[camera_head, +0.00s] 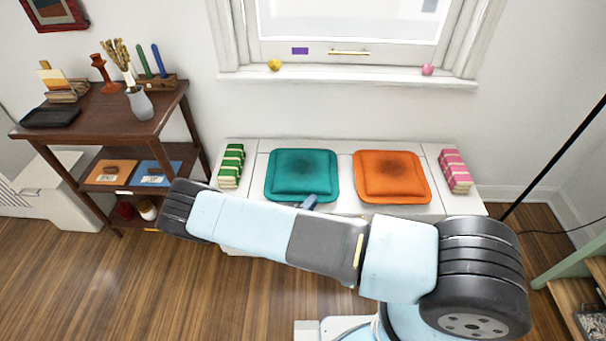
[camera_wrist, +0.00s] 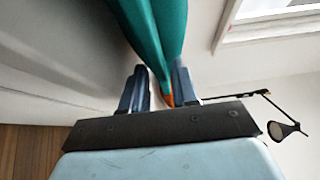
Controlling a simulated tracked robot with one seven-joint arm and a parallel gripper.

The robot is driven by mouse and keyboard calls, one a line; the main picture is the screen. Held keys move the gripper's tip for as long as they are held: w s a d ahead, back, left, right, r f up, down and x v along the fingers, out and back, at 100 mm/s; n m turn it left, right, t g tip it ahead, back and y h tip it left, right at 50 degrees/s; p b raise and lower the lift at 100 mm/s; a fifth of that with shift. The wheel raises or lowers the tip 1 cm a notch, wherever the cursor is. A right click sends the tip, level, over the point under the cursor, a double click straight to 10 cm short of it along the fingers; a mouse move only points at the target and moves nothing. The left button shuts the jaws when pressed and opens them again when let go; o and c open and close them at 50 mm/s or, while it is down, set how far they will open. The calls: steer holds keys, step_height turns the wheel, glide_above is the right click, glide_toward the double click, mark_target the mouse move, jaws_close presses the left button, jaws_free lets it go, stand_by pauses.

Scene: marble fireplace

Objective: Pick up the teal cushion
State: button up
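The teal cushion (camera_head: 302,173) lies flat on the left half of the white window bench, left of the orange cushion (camera_head: 392,176). My gripper (camera_head: 309,201) is at the front edge of the teal cushion, near its right corner; my arm hides most of the gripper. In the wrist view my gripper (camera_wrist: 159,75) has its two fingers apart, with the teal cushion (camera_wrist: 152,32) seen edge-on in line with the gap between them. I cannot tell whether a finger touches it. A bit of the orange cushion (camera_wrist: 169,99) shows behind.
The white bench (camera_head: 344,203) also bears a green striped stack (camera_head: 231,166) at left and a pink one (camera_head: 455,171) at right. A brown shelf (camera_head: 100,117) stands at left, a thin black pole (camera_head: 550,165) at right. The wooden floor (camera_head: 130,290) is clear at front left.

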jaws_close()
stand_by(0.4)
